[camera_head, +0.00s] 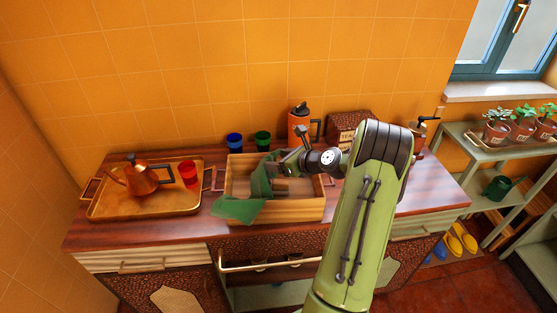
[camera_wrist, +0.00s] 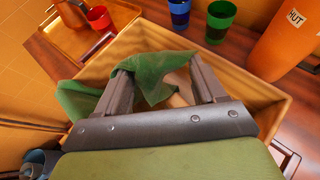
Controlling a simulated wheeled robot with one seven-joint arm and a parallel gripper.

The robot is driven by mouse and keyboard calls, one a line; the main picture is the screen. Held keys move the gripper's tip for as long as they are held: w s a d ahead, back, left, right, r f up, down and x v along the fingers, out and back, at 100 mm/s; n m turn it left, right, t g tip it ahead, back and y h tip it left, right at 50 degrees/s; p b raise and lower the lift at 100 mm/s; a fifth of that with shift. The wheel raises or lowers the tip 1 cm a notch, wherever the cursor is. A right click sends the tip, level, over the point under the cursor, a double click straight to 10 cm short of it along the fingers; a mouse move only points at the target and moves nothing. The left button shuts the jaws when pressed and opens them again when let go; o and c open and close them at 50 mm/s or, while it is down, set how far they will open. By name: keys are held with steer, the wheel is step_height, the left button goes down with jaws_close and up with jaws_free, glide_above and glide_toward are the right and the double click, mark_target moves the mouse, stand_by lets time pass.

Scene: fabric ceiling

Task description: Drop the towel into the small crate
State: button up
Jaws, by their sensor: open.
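The green towel (camera_head: 243,207) hangs over the left front edge of the wooden crate (camera_head: 291,213), partly inside it and partly outside. My gripper (camera_head: 292,152) is over the crate, coming from the right. In the wrist view my gripper (camera_wrist: 160,88) is open, with the towel (camera_wrist: 152,70) lying between and past its fingers. The towel's left part (camera_wrist: 78,100) spreads toward the crate's side. I cannot tell whether the fingers touch the cloth. Part of the crate's inside is hidden by my gripper and the towel.
A tray (camera_head: 110,212) with a copper kettle (camera_head: 140,178) and red cup (camera_head: 188,172) stands left. Blue (camera_head: 234,141) and green (camera_head: 263,139) cups, an orange flask (camera_head: 299,122) and a brown box (camera_head: 346,127) stand behind the crate. A plant shelf (camera_head: 490,146) is at right.

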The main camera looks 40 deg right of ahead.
steer(key=o, duration=0.6)
steer(key=s+r+g+p, duration=0.1)
steer(key=p, duration=0.3)
steer(key=s+r+g+p, duration=0.1)
steer(key=r+g+p, duration=0.1)
steer(key=p, duration=0.3)
steer(key=s+r+g+p, duration=0.1)
steer(key=r+p, duration=0.1)
steer(key=p, duration=0.3)
steer(key=shift+d+h, duration=0.25)
steer(key=shift+h, duration=0.05)
steer(key=shift+f, duration=0.15)
steer(key=v, duration=1.6)
steer(key=shift+w+a+r, duration=0.1)
steer(key=shift+w+r, duration=0.15)
